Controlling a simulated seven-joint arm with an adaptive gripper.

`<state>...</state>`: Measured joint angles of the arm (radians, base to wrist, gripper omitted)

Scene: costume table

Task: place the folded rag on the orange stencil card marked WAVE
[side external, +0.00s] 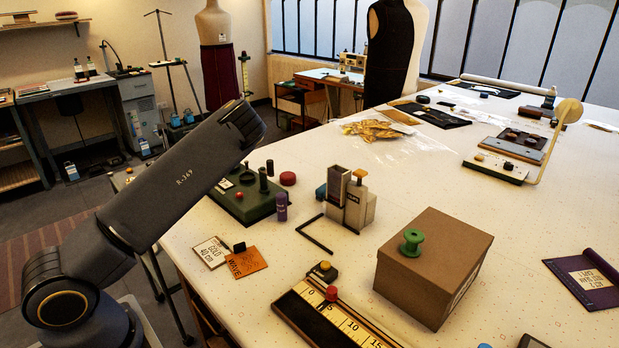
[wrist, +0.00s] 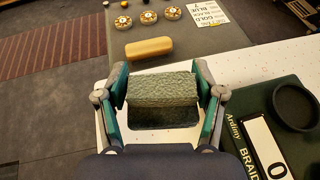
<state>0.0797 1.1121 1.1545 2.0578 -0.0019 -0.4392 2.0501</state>
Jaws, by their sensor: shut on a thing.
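My gripper (wrist: 160,98) is shut on the folded rag (wrist: 162,88), a grey-green, rough-textured bundle between its two fingers in the wrist view. The rag appears held above the pale table. In the side view I cannot make out the gripper or the rag; my arm hides that part. The orange stencil card (side external: 247,262) lies near the table's left edge in the side view, its lettering partly readable. A small black object (side external: 239,247) is at its upper edge. The card does not show in the wrist view.
A white card (side external: 211,252) lies left of the orange card. A green braid machine (side external: 238,205), a grey and tan device (side external: 352,203), a ruler board (side external: 330,322) and a cardboard box (side external: 433,265) stand around it. A wooden block (wrist: 149,47) lies on a grey surface.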

